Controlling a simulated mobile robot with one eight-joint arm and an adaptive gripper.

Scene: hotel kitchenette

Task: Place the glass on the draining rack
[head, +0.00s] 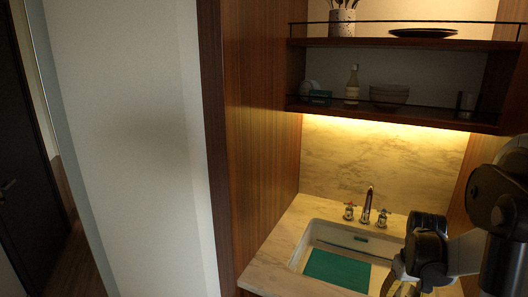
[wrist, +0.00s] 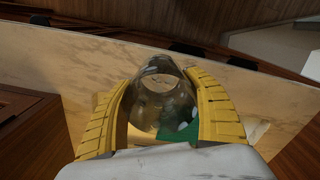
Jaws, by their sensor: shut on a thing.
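My gripper (wrist: 160,82) is shut on a clear glass (wrist: 160,105), with a yellow ribbed finger on each side of it in the wrist view. The glass looks empty, and the pale counter and something green show through and behind it. In the head view my gripper is at the bottom right, over the right side of the sink and partly cut off by the frame edge. I cannot make out the glass clearly there. I cannot identify a draining rack in either view.
A white sink (head: 308,250) with a flat green piece (head: 337,269) in it is set in the marble counter (head: 272,262). A faucet (head: 367,206) with two handles stands behind it. Above hangs a wooden shelf (head: 400,117) with a bottle (head: 352,85) and bowls (head: 389,95). A wood panel bounds the left.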

